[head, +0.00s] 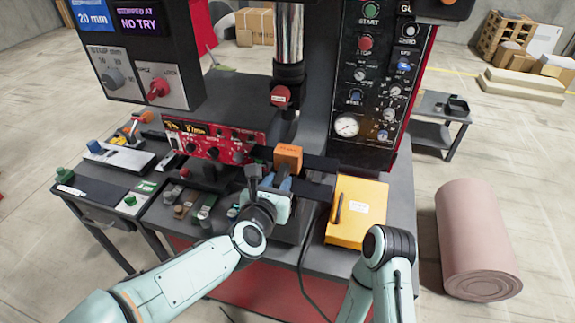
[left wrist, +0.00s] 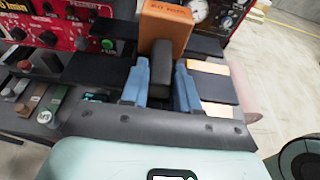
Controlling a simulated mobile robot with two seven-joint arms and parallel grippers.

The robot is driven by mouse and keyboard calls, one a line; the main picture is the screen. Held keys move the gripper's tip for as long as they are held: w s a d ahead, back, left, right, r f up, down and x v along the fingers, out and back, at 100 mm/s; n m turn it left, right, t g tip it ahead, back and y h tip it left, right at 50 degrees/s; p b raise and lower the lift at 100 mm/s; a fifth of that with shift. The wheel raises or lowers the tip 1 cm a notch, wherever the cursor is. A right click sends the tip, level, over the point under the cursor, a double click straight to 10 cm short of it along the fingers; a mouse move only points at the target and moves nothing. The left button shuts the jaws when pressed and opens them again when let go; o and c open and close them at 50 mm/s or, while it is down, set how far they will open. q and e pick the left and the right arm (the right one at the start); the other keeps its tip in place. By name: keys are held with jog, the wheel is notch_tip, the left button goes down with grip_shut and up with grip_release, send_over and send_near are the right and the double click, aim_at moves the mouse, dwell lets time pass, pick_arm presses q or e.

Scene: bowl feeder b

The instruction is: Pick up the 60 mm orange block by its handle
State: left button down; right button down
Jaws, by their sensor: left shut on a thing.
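The orange block (head: 288,155) is at the middle of the machine, in front of the chrome column, with small print on the side facing me. It also shows at the top of the left wrist view (left wrist: 165,27). Its dark handle (left wrist: 160,62) points towards me. My left gripper (head: 273,184) has its blue fingers on both sides of the handle, shut on it; they also show in the left wrist view (left wrist: 161,82). The block's underside is hidden, so I cannot tell whether it rests on anything. My right gripper is not in view.
Dark flat plates (left wrist: 98,72) lie on both sides of the handle. A yellow box (head: 356,212) stands to the right. A red control panel (head: 215,140) is to the left, with several small blocks (head: 203,213) below it. The control column (head: 375,75) rises behind.

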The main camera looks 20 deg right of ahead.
pick_arm(q)
jog(key=shift+r+p, duration=0.6)
jog(key=shift+r, duration=0.7)
